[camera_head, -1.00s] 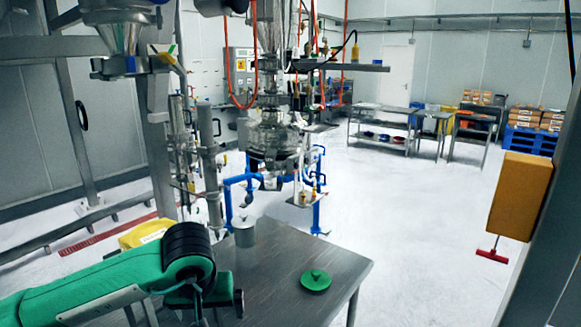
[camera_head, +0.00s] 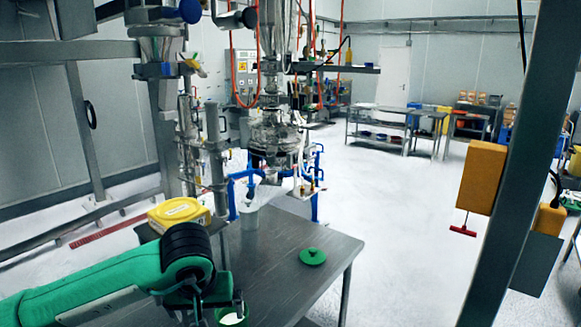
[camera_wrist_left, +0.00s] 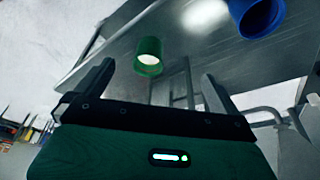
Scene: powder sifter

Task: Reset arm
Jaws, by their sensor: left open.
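My left gripper (camera_head: 212,302) is at the near left edge of the steel table in the head view, at the end of my green arm. In the left wrist view its two fingers (camera_wrist_left: 157,76) are spread apart with nothing between them. A green cup (camera_wrist_left: 148,47) with white contents shows just beyond the fingertips, apart from them. The cup also shows in the head view (camera_head: 232,318), partly cut by the bottom edge, beside the gripper. A green lid (camera_head: 313,256) lies on the table (camera_head: 285,240). My right gripper is not in view.
A blue container (camera_wrist_left: 257,15) shows at the wrist view's top edge. A pale container (camera_head: 249,217) stands at the table's far edge. A yellow box (camera_head: 180,213) sits left of it. A metal post (camera_head: 520,150) rises at the right. Floor right of the table is clear.

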